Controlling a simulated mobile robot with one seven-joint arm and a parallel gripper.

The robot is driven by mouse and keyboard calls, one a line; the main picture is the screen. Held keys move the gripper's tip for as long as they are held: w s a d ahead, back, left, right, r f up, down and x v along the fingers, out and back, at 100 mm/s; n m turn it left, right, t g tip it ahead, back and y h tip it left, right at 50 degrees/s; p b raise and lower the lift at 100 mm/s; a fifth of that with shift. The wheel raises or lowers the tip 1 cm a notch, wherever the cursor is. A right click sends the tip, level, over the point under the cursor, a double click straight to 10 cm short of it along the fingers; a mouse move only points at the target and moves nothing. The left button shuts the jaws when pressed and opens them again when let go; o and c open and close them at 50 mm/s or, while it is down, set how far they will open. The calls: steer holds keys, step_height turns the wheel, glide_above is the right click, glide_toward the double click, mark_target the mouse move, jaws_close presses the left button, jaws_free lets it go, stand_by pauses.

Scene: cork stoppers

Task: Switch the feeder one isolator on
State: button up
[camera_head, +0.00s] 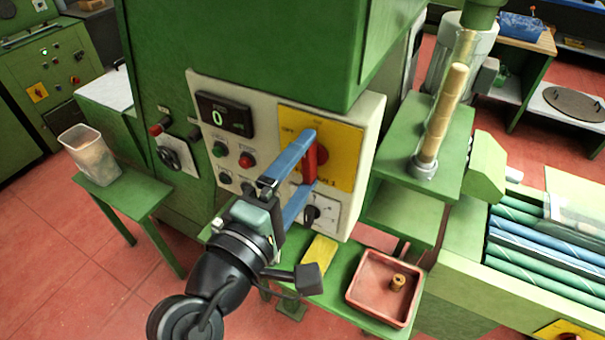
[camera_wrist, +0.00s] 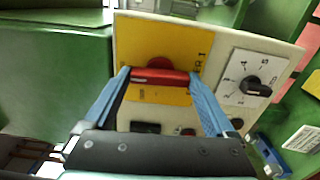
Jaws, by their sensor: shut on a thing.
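The feeder one isolator is a red handle (camera_head: 309,162) on a yellow plate (camera_head: 345,160) on the machine's cream panel. My gripper (camera_head: 310,160) has blue fingers, one at the upper end and one at the lower end of the handle. In the wrist view, the red handle (camera_wrist: 160,77) lies across between the two fingertips of my gripper (camera_wrist: 160,76), and they are shut on it. In the head view the handle stands roughly upright on the panel. "OFF" shows at the plate's upper left; the top mark is too small to read surely. My fingers partly hide the lower lettering.
A numbered dial (camera_wrist: 255,84) sits beside the yellow plate. A display (camera_head: 226,115) reading 0 and several push buttons are left of it. Below stand a red tray (camera_head: 362,295) with a cork and a green shelf. A clear bin (camera_head: 90,155) stands at left.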

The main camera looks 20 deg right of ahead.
steer(key=shift+m, duration=0.4)
steer(key=o, duration=1.1)
steer(key=shift+c, duration=0.2)
steer(key=b+v, duration=0.3)
steer(key=v, duration=1)
steer(key=shift+b, duration=0.3)
